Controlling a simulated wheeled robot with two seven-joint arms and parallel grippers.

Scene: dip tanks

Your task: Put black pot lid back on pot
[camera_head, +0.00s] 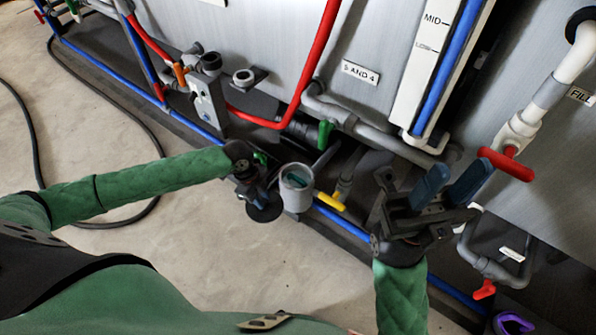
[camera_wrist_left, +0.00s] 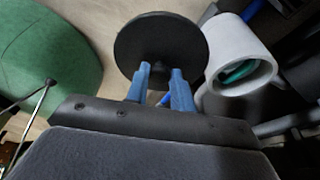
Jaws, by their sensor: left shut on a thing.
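The black pot lid (camera_wrist_left: 160,48) is a round disc with a knob, held between the blue fingers of my left gripper (camera_wrist_left: 160,80). In the head view the lid (camera_head: 265,213) hangs below my left gripper (camera_head: 262,190), to the left of the pot. The pot (camera_head: 297,181) is a grey open cylinder with something teal inside; it also shows in the left wrist view (camera_wrist_left: 240,65), right of the lid. The lid is beside the pot, not over its mouth. My right gripper (camera_head: 455,185) has its two blue fingers spread apart, with nothing between them, to the right of the pot.
A grey tank (camera_head: 270,45) with pipes stands behind. A yellow-handled valve (camera_head: 330,201), a green valve handle (camera_head: 324,133) and a red valve handle (camera_head: 506,164) stick out near the pot and right gripper. A black hose (camera_head: 130,115) lies on the floor. Open floor lies at left.

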